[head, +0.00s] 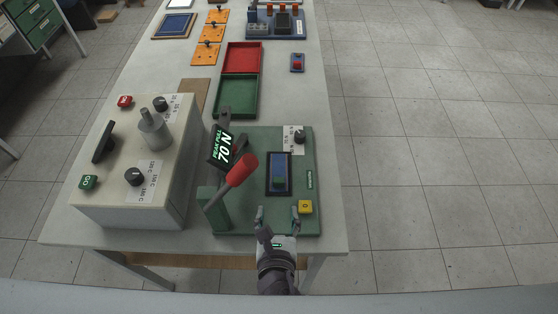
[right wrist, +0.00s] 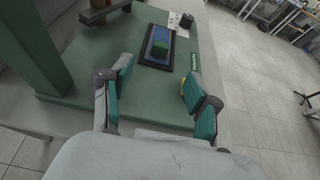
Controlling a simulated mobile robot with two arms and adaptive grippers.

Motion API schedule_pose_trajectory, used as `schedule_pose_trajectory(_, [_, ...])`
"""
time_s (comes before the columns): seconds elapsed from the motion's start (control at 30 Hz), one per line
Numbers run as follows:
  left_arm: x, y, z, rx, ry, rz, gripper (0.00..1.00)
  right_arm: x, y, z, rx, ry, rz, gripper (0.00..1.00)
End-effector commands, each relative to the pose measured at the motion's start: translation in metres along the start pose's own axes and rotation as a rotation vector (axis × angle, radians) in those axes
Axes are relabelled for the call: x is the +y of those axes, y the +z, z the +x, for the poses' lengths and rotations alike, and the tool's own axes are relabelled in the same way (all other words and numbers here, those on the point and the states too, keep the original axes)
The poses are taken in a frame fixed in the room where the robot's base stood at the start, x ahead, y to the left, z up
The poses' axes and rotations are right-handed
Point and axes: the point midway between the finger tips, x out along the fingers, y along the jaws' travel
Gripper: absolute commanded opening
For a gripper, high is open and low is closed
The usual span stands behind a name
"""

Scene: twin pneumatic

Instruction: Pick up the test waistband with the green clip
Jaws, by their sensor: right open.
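A blue strip (head: 279,166) with a green block on it (head: 279,181), which looks like the test waistband and its green clip, lies in a dark frame on the green tester plate (head: 240,148). In the right wrist view the blue strip (right wrist: 162,34) and green block (right wrist: 160,48) lie beyond my fingertips. My right gripper (head: 277,211) is open and empty at the plate's front edge, short of the strip. In the right wrist view its fingers (right wrist: 157,78) stand wide apart over the plate. My left gripper is not in view.
A yellow button (head: 305,207) is close to my right finger. A beige control box (head: 130,190) stands left. Red (head: 242,56) and green trays (head: 238,113) lie behind.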

Motion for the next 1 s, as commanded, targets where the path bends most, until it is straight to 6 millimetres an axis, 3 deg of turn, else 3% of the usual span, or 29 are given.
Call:
schedule_pose_trajectory(0.17, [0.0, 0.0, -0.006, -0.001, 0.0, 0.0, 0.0, -0.001, 0.004, 0.03, -0.004, -0.003, -0.005, 0.6])
schedule_pose_trajectory(0.4, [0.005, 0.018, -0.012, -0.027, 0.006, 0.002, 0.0, -0.001, 0.002, 0.072, -0.003, -0.002, -0.004, 0.6])
schedule_pose_trajectory(0.63, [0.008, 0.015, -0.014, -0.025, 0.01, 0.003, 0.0, -0.001, 0.002, 0.089, -0.002, -0.002, -0.002, 0.6])
schedule_pose_trajectory(1.0, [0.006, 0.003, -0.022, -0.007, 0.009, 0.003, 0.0, -0.002, -0.002, 0.134, -0.001, -0.001, -0.002, 0.6])
